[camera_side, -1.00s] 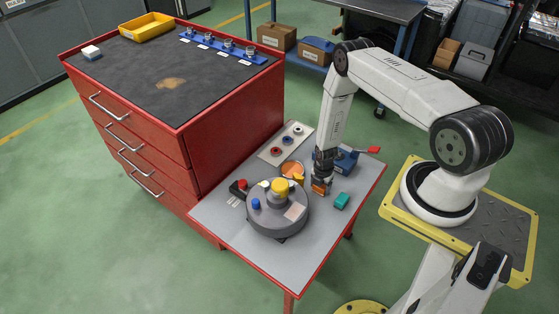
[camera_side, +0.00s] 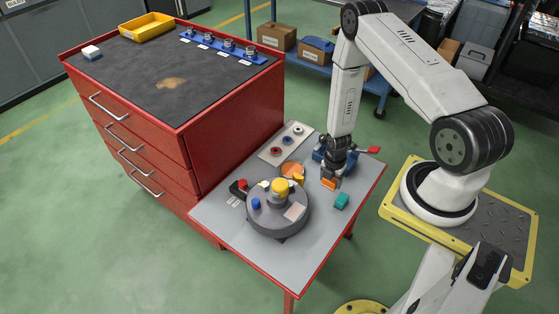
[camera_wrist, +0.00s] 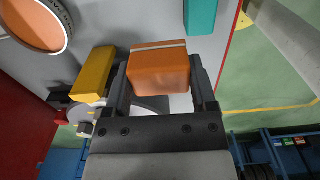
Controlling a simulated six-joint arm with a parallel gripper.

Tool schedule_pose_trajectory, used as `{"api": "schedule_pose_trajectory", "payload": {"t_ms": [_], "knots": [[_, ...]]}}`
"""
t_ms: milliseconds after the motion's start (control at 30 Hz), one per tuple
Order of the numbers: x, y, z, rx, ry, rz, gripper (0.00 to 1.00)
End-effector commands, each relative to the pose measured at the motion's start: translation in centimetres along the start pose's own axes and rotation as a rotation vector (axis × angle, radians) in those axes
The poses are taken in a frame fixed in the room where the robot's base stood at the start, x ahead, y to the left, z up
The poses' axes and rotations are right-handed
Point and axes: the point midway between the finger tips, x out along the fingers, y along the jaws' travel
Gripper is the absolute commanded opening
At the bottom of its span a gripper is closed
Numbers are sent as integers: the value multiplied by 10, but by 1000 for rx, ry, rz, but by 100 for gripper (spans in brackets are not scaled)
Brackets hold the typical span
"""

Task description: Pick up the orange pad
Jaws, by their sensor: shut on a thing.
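The orange pad (camera_side: 329,184) is a small block held between my gripper's (camera_side: 332,178) fingertips. In the wrist view, the orange pad (camera_wrist: 158,72) sits between the two dark fingers, with a thin pale strip along its far edge. My gripper (camera_wrist: 160,88) is shut on it, one finger at each side. In the side view the pad seems to hang a little above the grey table top; the exact gap is hard to tell.
A teal block (camera_side: 342,201) lies to the right of the pad. A round orange-topped dish (camera_side: 292,170), a yellow block (camera_wrist: 95,72) and a round grey fixture (camera_side: 262,219) with a yellow knob are to the left. A blue vise (camera_side: 322,157) stands behind my gripper.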

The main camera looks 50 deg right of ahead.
Motion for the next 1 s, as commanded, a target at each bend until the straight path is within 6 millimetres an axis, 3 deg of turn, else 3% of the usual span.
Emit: {"api": "schedule_pose_trajectory", "payload": {"t_ms": [533, 1000], "knots": [[-38, -70, -31, 1, 1, -2, 6], [-47, -87, -39, 0, -1, 0, 6]]}}
